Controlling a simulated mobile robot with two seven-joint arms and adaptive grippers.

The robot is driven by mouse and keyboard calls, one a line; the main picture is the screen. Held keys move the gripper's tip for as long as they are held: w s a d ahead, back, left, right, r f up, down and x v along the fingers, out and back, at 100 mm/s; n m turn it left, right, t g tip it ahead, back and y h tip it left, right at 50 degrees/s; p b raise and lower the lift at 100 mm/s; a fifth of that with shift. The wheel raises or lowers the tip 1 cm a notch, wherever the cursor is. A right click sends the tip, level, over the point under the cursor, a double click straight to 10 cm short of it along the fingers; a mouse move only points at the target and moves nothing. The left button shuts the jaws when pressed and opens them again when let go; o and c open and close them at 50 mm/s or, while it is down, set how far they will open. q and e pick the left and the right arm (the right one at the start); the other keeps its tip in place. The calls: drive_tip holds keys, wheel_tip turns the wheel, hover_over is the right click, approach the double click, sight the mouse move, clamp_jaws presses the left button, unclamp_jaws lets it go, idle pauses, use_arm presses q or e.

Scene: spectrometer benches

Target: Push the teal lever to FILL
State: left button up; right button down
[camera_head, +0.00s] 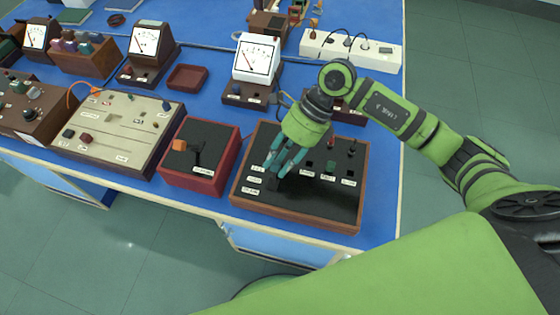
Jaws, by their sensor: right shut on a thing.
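A wooden-framed black control panel (300,205) lies near the front edge of the blue bench. My right gripper (279,172) reaches down over the left part of its face, beside a column of small white labels (254,179). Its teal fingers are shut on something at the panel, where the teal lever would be. The lever itself is hidden between and below the fingers, so its position cannot be made out. The label texts are too small to read. My left gripper is not in view.
The panel's right side carries a small green part (331,166) and black knobs. A red-sided box (201,182) with an orange-tipped lever stands just left. A meter (256,62) and a white power strip (352,49) stand behind. The bench's right edge is close.

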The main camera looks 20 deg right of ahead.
drive_tip(key=shift+w+d, duration=0.1)
drive_tip(key=shift+w, duration=0.15)
drive_tip(key=c, duration=1.1)
unclamp_jaws()
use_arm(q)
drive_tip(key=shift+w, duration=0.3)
use_arm(e)
drive_tip(key=shift+w+f, duration=0.1)
drive_tip(key=shift+w, duration=0.1)
drive_tip(key=shift+d, duration=0.1)
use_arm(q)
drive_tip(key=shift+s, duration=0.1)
use_arm(e)
drive_tip(key=v, duration=1.2)
